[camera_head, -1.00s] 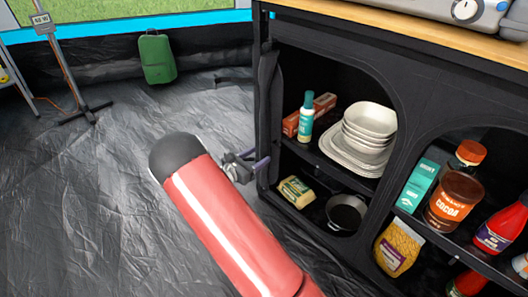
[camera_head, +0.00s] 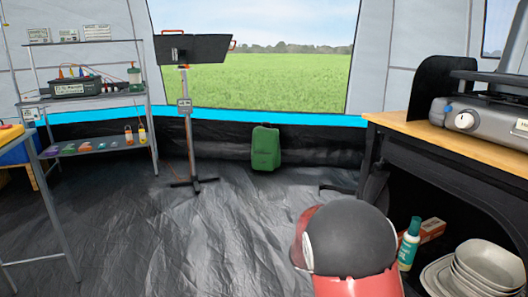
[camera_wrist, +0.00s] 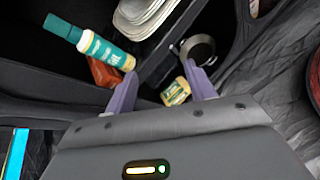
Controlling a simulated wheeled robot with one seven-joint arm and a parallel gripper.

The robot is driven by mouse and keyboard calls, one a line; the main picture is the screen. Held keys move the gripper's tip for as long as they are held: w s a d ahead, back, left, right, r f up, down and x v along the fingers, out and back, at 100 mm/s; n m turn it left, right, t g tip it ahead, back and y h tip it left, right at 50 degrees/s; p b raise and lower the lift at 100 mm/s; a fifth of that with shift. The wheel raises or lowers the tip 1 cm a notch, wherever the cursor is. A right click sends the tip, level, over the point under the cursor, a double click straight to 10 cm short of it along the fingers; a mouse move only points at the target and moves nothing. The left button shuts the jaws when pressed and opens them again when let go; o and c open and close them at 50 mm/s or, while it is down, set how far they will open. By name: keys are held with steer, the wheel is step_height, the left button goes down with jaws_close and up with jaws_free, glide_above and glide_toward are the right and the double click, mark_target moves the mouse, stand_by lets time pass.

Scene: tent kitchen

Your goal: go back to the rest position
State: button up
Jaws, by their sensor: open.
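My gripper (camera_wrist: 160,72) shows in the wrist view with its two purple fingers apart and nothing between them. It points toward the inside of the dark cupboard, near a teal-capped bottle (camera_wrist: 100,48), an orange box (camera_wrist: 103,73) and a small yellow packet (camera_wrist: 176,92). I cannot tell the exact gap between the fingers and these things. In the head view my red and black arm stands at the bottom, right of centre, and hides my gripper.
The black cupboard with a wooden top (camera_head: 465,146) stands at the right, with white dishes (camera_head: 485,268) inside. A grill (camera_head: 480,118) sits on top. A green case (camera_head: 265,148), a stand (camera_head: 188,130) and metal shelves (camera_head: 95,145) are at the back. The middle floor is clear.

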steer(key=s+a+r+m+t+y+p, duration=0.2)
steer(key=s+a+r+m+y, duration=0.4)
steer(key=s, duration=0.5)
steer(key=s+a+r+m+t+y+p, duration=0.3)
steer(key=s+a+r+m+y, duration=0.3)
steer(key=s+r, duration=0.5)
steer(key=shift+s+a+r+m+y, duration=0.3)
steer(key=shift+s+a+m, duration=0.25)
steer(key=shift+s, duration=0.15)
